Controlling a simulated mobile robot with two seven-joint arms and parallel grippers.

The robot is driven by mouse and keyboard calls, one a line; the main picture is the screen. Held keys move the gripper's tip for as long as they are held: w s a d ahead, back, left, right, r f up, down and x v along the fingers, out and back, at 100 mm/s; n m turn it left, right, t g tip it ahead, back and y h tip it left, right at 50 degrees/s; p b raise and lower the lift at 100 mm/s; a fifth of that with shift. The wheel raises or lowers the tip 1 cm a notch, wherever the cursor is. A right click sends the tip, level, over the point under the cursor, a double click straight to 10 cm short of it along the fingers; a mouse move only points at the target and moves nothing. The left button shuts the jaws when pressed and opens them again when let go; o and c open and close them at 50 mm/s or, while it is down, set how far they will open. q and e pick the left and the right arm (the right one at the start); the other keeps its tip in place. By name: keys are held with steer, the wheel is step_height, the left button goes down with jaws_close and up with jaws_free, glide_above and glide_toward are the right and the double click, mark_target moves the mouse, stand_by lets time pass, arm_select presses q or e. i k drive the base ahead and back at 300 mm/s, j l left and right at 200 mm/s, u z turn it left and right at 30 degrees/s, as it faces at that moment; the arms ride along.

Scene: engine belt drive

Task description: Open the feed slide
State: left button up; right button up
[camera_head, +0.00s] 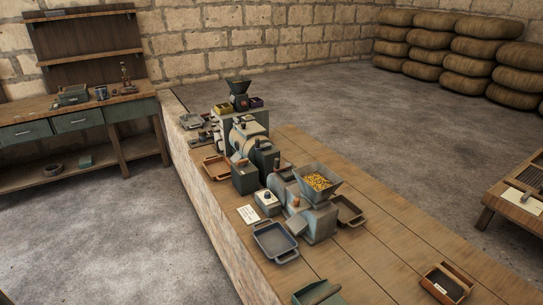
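A grey mill (312,222) stands on the long wooden bench. On top of it is a square metal hopper (318,182) filled with yellow grain. Small orange-brown knobs or handles show by the hopper's left side; the feed slide itself is too small to make out, and I cannot tell whether it is open or shut. Neither of my grippers is in view.
A blue-grey tray (275,240) and a brown tray (348,211) flank the mill. Behind it stand a dark box (245,178) and an engine (250,137). A small wooden box (446,285) lies at the near right. Bench planks between are clear.

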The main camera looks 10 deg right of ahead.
mark_target(299, 205)
steer(key=i+j, duration=0.4)
steer(key=i+j+z, duration=0.1)
steer(key=i+j, duration=0.25)
steer(key=i, duration=0.3)
